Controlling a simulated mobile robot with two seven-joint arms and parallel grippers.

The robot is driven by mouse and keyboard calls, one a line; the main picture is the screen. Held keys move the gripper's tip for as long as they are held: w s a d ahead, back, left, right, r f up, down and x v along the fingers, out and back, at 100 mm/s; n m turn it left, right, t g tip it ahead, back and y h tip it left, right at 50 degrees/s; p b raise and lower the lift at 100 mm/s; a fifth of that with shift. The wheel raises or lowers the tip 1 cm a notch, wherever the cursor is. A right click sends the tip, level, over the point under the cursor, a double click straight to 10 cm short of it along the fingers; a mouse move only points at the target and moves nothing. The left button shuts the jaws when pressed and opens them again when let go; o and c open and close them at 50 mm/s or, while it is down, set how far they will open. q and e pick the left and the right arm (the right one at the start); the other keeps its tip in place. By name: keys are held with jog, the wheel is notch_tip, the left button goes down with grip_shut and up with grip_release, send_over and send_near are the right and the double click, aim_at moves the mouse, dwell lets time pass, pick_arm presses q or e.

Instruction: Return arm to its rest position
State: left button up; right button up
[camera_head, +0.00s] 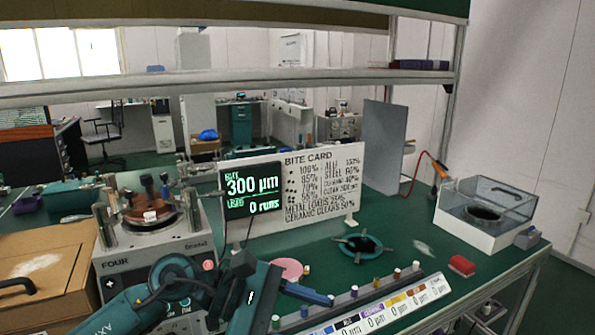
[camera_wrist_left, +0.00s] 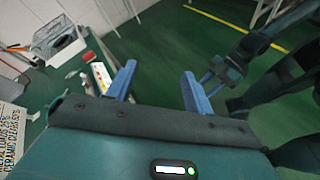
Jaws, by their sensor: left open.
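My left arm (camera_head: 150,300) comes in from the lower left of the head view, bent over the front of the green bench. Its gripper (camera_head: 300,307) is at the bottom middle, near the coloured-label rack. In the left wrist view my left gripper (camera_wrist_left: 158,90) has its two blue fingers apart, with nothing between them and green floor beyond. My right arm (camera_wrist_left: 258,45) shows dark at the right of that view. Its gripper (camera_wrist_left: 217,75) is small and dark there, and I cannot make out its opening.
A lapping machine (camera_head: 150,250) stands left of the left gripper. A sign board (camera_head: 310,190) and a display (camera_head: 252,190) stand behind. A label rack (camera_head: 380,305), red block (camera_head: 461,265), black-centred ring (camera_head: 362,246) and clear-walled box (camera_head: 485,215) are to the right. A shelf (camera_head: 230,82) spans above.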

pick_arm(q)
jog(key=s+a+f+m+t+y, duration=0.1)
jog(key=a+f+m+t+y, duration=0.3)
jog(key=a+f+m+t, duration=0.55)
jog(key=s+a+f+m+t+y, duration=0.1)
jog(key=a+f+m+t+y, duration=0.15)
jog(key=f+m+t, duration=0.8)
jog(key=s+a+f+n+g+y, duration=0.3)
jog(key=s+f+n+g, duration=0.2)
jog(key=s+f+g, duration=0.3)
jog(key=shift+s+a+f+g+y+p, duration=0.35)
jog(key=shift+s+g, duration=0.25)
jog(key=shift+s, duration=0.5)
pick_arm(e)
jog(key=shift+s+d+f, duration=0.1)
jog(key=shift+s+d, duration=0.1)
jog(key=shift+s+f, duration=0.15)
jog(key=shift+s, duration=0.15)
